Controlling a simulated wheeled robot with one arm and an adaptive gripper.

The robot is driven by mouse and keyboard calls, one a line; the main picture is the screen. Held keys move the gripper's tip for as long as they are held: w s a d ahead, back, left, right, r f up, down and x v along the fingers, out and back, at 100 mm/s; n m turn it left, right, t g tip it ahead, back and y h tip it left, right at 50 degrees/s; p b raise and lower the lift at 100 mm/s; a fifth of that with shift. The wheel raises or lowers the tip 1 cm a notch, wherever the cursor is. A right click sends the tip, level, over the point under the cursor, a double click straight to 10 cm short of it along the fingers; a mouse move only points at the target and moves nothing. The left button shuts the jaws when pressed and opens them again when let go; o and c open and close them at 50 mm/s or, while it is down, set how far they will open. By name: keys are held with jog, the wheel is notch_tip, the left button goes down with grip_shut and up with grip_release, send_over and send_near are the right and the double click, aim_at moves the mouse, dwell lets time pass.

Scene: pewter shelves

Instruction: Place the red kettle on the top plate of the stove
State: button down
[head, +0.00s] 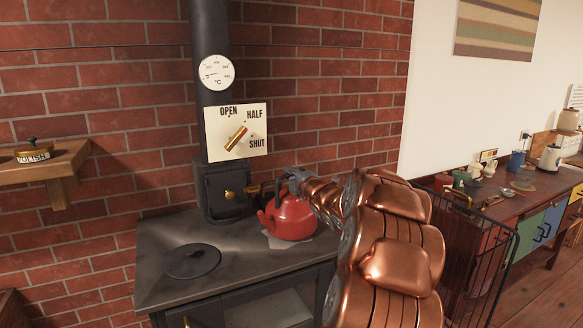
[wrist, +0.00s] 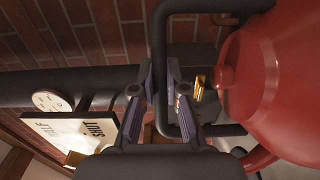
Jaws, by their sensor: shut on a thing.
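The red kettle (head: 290,218) has a black handle and is at the right part of the dark stove top (head: 225,238). A pale grey patch shows under it; I cannot tell whether its base touches the surface. My gripper (head: 292,180) reaches in from the right and is shut on the kettle's handle. In the wrist view, my gripper's fingers (wrist: 158,92) close on the black handle (wrist: 205,5), with the red body (wrist: 285,85) at the right. My arm hides part of the stove's right side.
A round dark lid (head: 192,261) lies on the stove's left. A black flue with an OPEN/HALF/SHUT plate (head: 236,132) and a brass-knobbed box (head: 228,190) stands behind. A black wire guard (head: 480,250) and a cluttered counter (head: 510,195) are right.

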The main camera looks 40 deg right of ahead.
jog(key=shift+f, duration=0.55)
jog(key=c, duration=1.2)
grip_release()
jog(key=shift+f, duration=0.1)
jog(key=shift+r, duration=0.2)
jog(key=shift+s+f, duration=0.15)
jog(key=shift+s, duration=0.1)
jog(key=b+v, duration=0.3)
jog(key=v, duration=0.8)
jog(key=shift+s+a+b, duration=0.2)
jog(key=shift+b, duration=0.1)
